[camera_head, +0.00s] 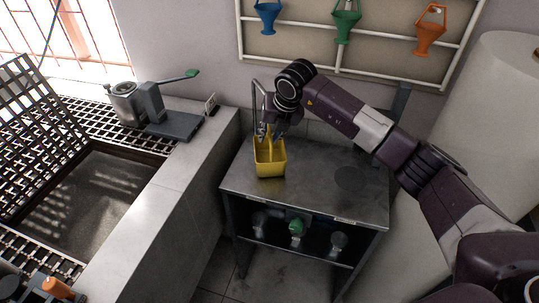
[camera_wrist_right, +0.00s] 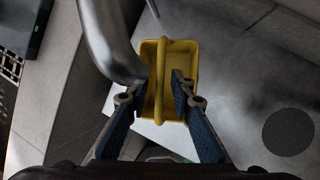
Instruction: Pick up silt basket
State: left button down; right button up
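The silt basket is a yellow open box with a raised handle (camera_head: 270,167). It appears to stand upright on the left part of a grey metal table (camera_head: 310,190). My right gripper (camera_head: 268,134) is pointing down just above it. In the right wrist view, the basket (camera_wrist_right: 183,103) lies between and beyond the two blue-padded fingers of the right gripper (camera_wrist_right: 161,88). The fingers are apart, one on each side of the yellow handle, with a gap to it. How deep the fingertips reach is hard to tell. My left gripper is not in view.
A metal pipe (camera_wrist_right: 107,40) runs close beside the basket and the left finger in the wrist view. A concrete ledge (camera_head: 165,205) borders the table on the left. Funnel-shaped blue, green and orange items hang on the wall rack (camera_head: 290,42). The table's right side is clear.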

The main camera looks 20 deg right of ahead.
grip_shut()
jog(key=shift+r, duration=0.15)
